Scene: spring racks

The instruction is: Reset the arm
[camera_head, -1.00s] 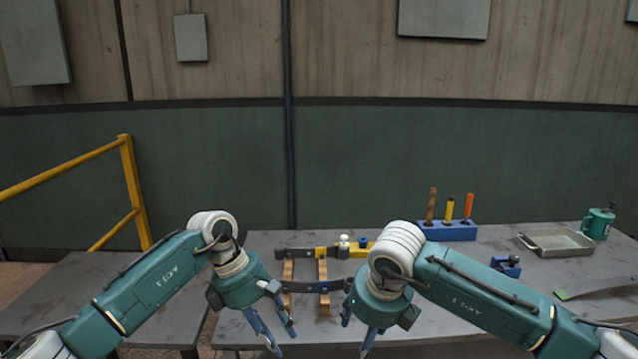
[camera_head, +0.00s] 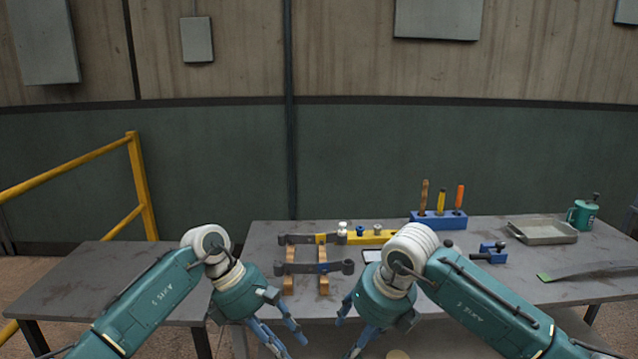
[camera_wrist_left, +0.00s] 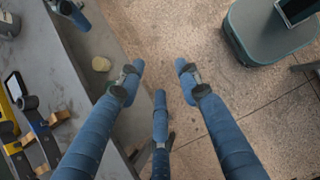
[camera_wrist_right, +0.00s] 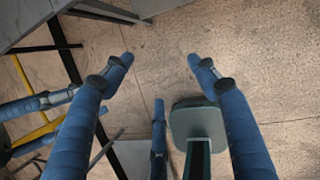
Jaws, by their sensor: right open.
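My left gripper (camera_head: 272,335) hangs fingers-down in front of the table's front edge. In the left wrist view (camera_wrist_left: 160,70) its blue fingers are spread with only floor between them. My right gripper (camera_head: 350,335) hangs just right of it, also fingers-down. In the right wrist view (camera_wrist_right: 160,60) its fingers are spread and empty. Both arms are bent in towards the middle, and neither gripper touches anything that I can see.
A yellow railing (camera_head: 141,185) stands left. Floor (camera_wrist_right: 270,60) shows below the grippers.

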